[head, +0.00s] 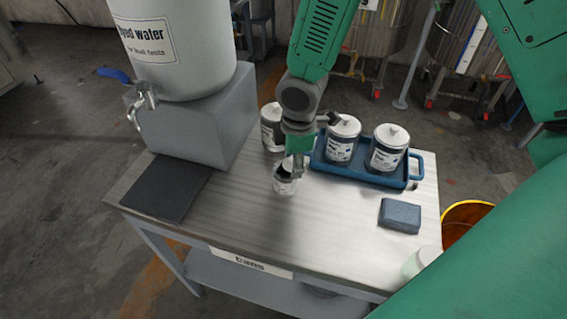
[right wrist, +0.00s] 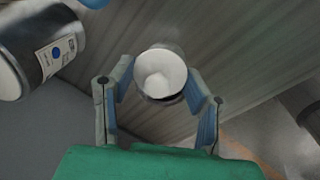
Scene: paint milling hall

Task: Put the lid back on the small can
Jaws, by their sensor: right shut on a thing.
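The small can (head: 284,187) stands upright on the metal table, left of the blue tray. My right gripper (head: 292,165) points down right over it and hides part of its top. In the right wrist view, the fingers (right wrist: 161,85) sit on either side of a round white lid (right wrist: 158,70), and the gripper is shut on it. A dark, greyish rim shows below the lid's edge. I cannot tell whether the lid touches the can or is just above it. My left gripper is not in view.
A blue tray (head: 411,184) holds two larger lidded cans (head: 341,147) (head: 385,155). Another can (head: 269,134) stands behind my gripper. A dispenser (head: 185,50) on a grey block and a dark mat (head: 167,188) are left. A blue-grey block (head: 400,215) lies right. The front middle is clear.

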